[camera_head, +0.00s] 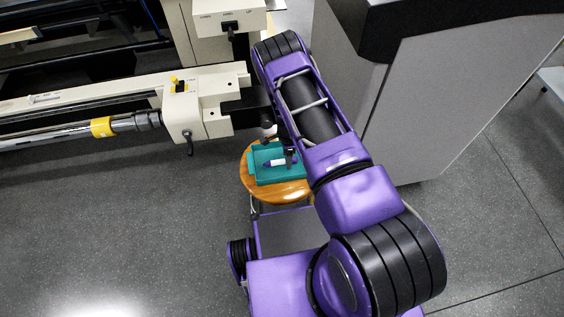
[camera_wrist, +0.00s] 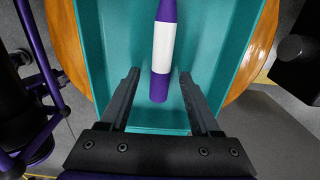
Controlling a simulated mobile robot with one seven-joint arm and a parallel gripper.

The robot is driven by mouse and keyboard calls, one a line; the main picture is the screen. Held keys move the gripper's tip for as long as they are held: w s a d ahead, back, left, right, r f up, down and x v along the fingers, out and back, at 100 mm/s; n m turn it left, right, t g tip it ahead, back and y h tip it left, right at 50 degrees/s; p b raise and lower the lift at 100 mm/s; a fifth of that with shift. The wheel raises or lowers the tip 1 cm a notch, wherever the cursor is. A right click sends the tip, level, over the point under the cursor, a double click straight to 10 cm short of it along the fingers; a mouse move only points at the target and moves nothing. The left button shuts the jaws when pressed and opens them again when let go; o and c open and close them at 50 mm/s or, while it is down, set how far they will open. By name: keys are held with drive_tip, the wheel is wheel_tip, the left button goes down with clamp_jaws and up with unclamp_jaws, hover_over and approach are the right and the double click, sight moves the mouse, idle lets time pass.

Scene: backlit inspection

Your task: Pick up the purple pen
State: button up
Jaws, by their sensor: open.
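The purple pen with a white middle band lies in a teal tray; it shows in the wrist view (camera_wrist: 162,55) and the head view (camera_head: 279,162). In the wrist view it runs up the picture, and its top end is cut off by the frame edge. My gripper (camera_wrist: 160,77) is open, with one black finger on each side of the pen's lower part and clear gaps between. I cannot tell how high the fingertips are above the tray floor. In the head view my gripper (camera_head: 289,157) is small and partly hidden by my arm.
The teal tray (camera_head: 256,174) sits on a round wooden stool (camera_head: 262,193); its side walls flank the fingers in the wrist view (camera_wrist: 92,45). A beige machine (camera_head: 205,100) stands close on the left, and a large grey cabinet (camera_head: 425,110) on the right. Open floor lies lower left.

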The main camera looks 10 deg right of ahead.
drive_tip(key=shift+f, duration=0.3)
clamp_jaws()
idle(0.6)
